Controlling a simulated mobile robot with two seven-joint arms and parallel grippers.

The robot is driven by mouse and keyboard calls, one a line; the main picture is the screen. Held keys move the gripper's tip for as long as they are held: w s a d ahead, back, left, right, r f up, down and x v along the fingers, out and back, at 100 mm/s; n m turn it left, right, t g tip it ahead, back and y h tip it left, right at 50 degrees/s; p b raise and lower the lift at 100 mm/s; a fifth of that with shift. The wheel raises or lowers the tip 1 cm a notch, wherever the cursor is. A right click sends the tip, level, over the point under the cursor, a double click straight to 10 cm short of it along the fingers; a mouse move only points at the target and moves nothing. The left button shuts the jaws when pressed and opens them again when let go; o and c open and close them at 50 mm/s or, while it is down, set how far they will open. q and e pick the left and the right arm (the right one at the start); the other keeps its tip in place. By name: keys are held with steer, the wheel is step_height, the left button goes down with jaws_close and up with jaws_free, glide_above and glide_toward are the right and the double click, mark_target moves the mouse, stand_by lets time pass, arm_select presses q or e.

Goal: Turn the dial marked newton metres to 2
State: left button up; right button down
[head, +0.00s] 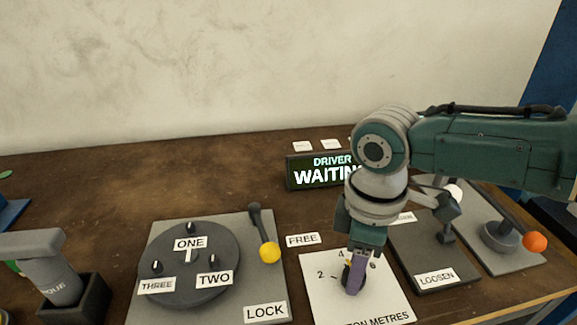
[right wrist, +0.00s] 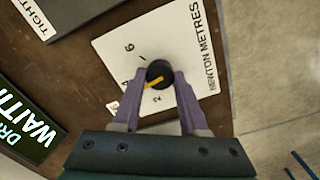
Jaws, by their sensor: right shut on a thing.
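The dial is a black round knob (right wrist: 161,69) with a yellow pointer, on a white plate (right wrist: 193,38) marked NEWTON METRES. In the right wrist view the numbers 6, 4 and 2 stand around it. The pointer lies between 4 and 2. My right gripper (right wrist: 159,78) is shut on the knob, with a purple finger on either side. In the head view my right gripper (head: 354,278) comes down onto the plate (head: 325,297) from above and hides most of the knob. My left gripper is not in view.
A lit sign (head: 321,172) reads DRIVER WAITING, partly hidden by my right arm. A round plate (head: 208,285) with ONE, TWO, THREE and a yellow-knobbed lever (head: 268,252) are left of the dial. An orange-knobbed lever (head: 535,242) is right. A grey tool (head: 52,275) stands in a black holder.

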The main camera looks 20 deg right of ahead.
steer(key=n, duration=0.5)
steer(key=shift+n, duration=0.3)
steer(key=shift+a+n, duration=0.1)
steer(key=shift+n, duration=2.2)
steer(key=shift+r, duration=0.1)
steer(key=shift+c, duration=2.2)
jaws_free()
step_height(320, 180, up, 10)
steer(key=p, duration=0.2)
